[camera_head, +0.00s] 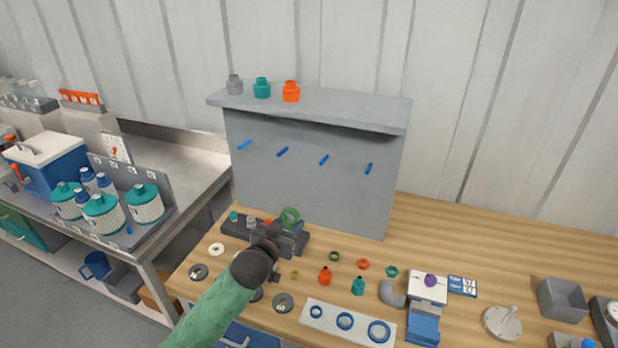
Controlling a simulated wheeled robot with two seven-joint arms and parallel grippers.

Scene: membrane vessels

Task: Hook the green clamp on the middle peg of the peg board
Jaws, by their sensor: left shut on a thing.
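The green clamp (290,217) is a small green ring-like piece in front of the lower part of the grey peg board (340,205). My left gripper (283,232) is shut on it, reaching in from below; the jaws are small and partly hidden by my wrist. Blue pegs stick out of the board in a row: a far left one (245,145), two inner ones (282,152) and (323,160), and a far right one (368,168). The clamp is well below the pegs and apart from them. My right gripper is out of view.
A shelf (330,108) above the pegs bears grey, teal and orange caps. A dark rack (240,230) stands by my gripper. Rings, small bottles and a white ring plate (347,322) lie on the wooden bench. The space before the pegs is clear.

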